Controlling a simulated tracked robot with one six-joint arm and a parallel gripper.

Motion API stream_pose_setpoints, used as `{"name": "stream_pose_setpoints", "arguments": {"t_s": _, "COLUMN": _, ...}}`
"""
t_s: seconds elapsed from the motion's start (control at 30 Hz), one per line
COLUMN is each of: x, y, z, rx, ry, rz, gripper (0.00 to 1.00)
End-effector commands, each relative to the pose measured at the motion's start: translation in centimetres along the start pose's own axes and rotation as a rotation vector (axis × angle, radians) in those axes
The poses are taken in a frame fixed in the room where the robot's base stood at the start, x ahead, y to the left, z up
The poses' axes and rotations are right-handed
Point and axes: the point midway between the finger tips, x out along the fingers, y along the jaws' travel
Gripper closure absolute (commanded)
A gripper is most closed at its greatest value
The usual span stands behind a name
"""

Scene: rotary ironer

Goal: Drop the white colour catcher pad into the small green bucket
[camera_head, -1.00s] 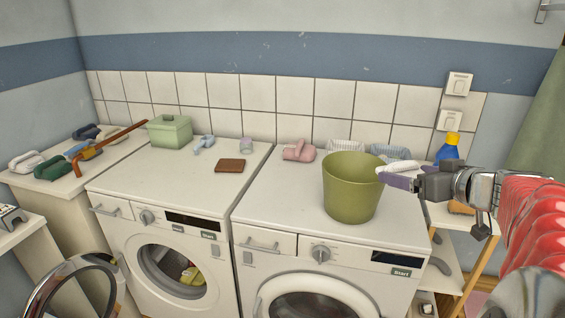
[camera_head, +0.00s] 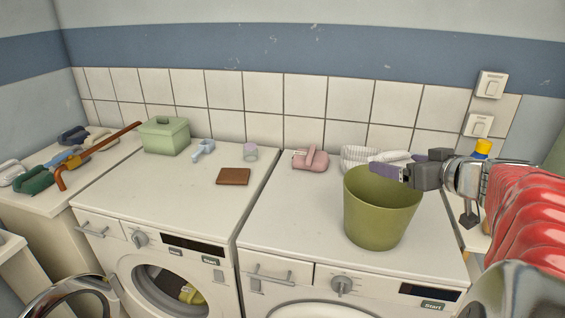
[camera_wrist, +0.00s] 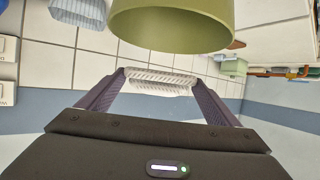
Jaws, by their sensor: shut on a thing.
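The green bucket (camera_head: 380,222) stands upright on the right-hand machine, its mouth open upward. My gripper (camera_head: 384,167) is at the bucket's upper right rim in the head view, fingers pointing left. In the wrist view my gripper (camera_wrist: 158,84) is shut on the white colour catcher pad (camera_wrist: 160,82), a pale ribbed piece spanning the two purple fingertips. The bucket's wall (camera_wrist: 172,28) fills the top of that view, near the pad. The bucket's inside is mostly hidden.
The right machine's top left is clear.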

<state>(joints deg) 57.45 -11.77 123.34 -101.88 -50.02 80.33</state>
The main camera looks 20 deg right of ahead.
Motion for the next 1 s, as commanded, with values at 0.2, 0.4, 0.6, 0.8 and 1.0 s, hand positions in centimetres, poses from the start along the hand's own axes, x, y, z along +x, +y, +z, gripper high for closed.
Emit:
{"name": "stream_pose_setpoints", "arguments": {"t_s": 0.2, "x": -0.4, "y": 0.6, "z": 0.2, "rx": 0.006, "ry": 0.000, "rz": 0.014, "gripper": 0.40}}
{"name": "stream_pose_setpoints", "arguments": {"t_s": 0.4, "x": -0.2, "y": 0.7, "z": 1.0, "rx": 0.008, "ry": -0.001, "rz": 0.016, "gripper": 0.40}}
{"name": "stream_pose_setpoints", "arguments": {"t_s": 0.6, "x": 0.5, "y": 0.8, "z": 2.7, "rx": 0.011, "ry": -0.002, "rz": 0.016, "gripper": 0.40}}
{"name": "stream_pose_setpoints", "arguments": {"t_s": 0.8, "x": 1.3, "y": 0.8, "z": 4.5, "rx": 0.010, "ry": -0.001, "rz": 0.017, "gripper": 0.40}}
{"name": "stream_pose_setpoints", "arguments": {"t_s": 1.0, "x": 1.7, "y": 0.8, "z": 5.6, "rx": 0.009, "ry": 0.000, "rz": 0.018, "gripper": 0.40}}
